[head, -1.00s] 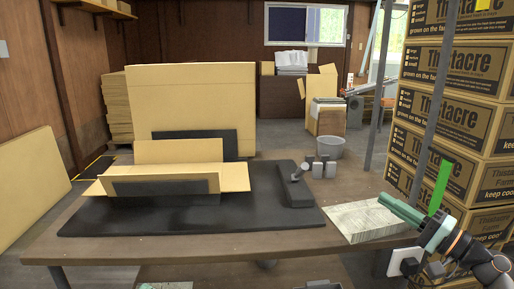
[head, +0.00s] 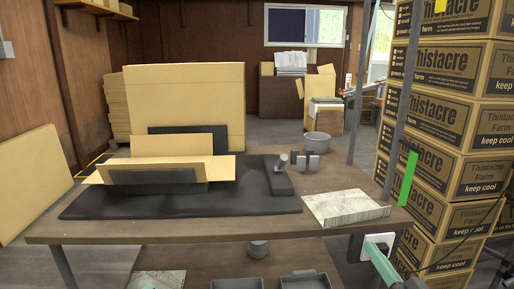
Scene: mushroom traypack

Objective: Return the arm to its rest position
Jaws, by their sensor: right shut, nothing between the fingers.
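My right gripper (head: 379,262) shows at the lower right as a pair of teal fingers, shut and empty. The picture's lower edge cuts off the rest of that arm. An open cardboard box (head: 190,166) with flaps spread lies on the black mat (head: 240,206) on the table.
The wooden table (head: 330,222) has a grey-white patterned slab (head: 345,208) at its right end. Stacked Thistacre cartons (head: 435,110) and a grey post (head: 398,110) stand close on the right. Dark trays (head: 305,281) lie low in front.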

